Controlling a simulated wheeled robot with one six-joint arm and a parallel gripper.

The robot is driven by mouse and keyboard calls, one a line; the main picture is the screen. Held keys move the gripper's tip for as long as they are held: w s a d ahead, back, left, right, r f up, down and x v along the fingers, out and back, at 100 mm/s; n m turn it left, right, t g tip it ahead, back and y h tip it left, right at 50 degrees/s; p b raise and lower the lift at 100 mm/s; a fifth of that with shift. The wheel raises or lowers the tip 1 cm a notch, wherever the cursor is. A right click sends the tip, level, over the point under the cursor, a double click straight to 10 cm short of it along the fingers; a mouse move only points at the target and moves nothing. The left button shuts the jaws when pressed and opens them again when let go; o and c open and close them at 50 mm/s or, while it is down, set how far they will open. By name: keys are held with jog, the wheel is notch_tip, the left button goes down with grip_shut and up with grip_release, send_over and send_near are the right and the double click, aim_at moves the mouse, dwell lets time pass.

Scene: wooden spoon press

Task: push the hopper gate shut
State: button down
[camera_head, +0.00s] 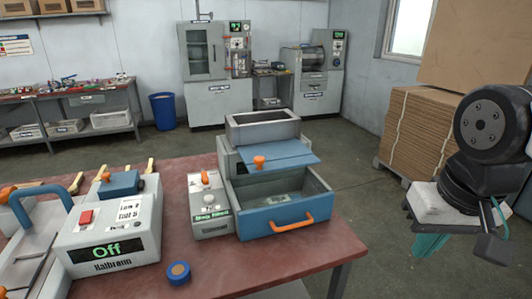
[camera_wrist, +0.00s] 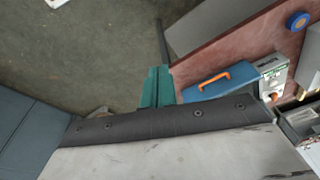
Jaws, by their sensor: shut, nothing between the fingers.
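The hopper (camera_head: 262,127) is a grey open-topped box on the machine at the middle of the red table. Its gate (camera_head: 290,154) is a flat blue plate with an orange knob (camera_head: 259,162). The plate sticks out from under the hopper, toward the front, above the open drawer. My gripper (camera_head: 430,246) has teal fingers and hangs right of the table, well apart from the gate. In the wrist view the teal fingers (camera_wrist: 157,88) are together and empty. The gate cannot be made out in the wrist view.
The drawer (camera_head: 278,216) with an orange handle stands open below the gate. A grey control box (camera_head: 208,205) with an orange-tipped lever stands left of it. Further left is a box reading "Off" (camera_head: 108,240). A blue-rimmed roll (camera_head: 178,272) lies near the table's front edge.

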jog(key=w+a+r+m+t+y, duration=0.25)
jog(key=w+a+m, duration=0.35)
jog(key=w+a, duration=0.45)
jog(key=w+a+r+m+t+y, duration=0.1)
jog(key=w+a+r+m+t, duration=0.15)
jog(key=w+a+m, duration=0.75)
jog(key=shift+w+a+f+n+t, duration=0.25)
jog(key=shift+w+f+n, duration=0.5)
jog(key=shift+w+f, duration=0.95)
jog(key=shift+w+a+f+n, duration=0.3)
jog(key=shift+w+f+n, duration=0.55)
jog(key=shift+w, duration=1.5)
jog(key=shift+w+a+f+n+t, duration=0.25)
jog(key=shift+w+f+n, duration=0.35)
jog(key=shift+w+f, duration=1.15)
jog(key=shift+w+r, duration=0.25)
jog(key=w+a, duration=0.1)
jog(key=w, duration=0.2)
jog(key=w+a, duration=0.1)
jog(key=w, duration=0.3)
jog(key=w+a, duration=0.1)
jog(key=w, duration=0.2)
jog(key=shift+w, duration=0.4)
jog(key=shift+r, duration=0.1)
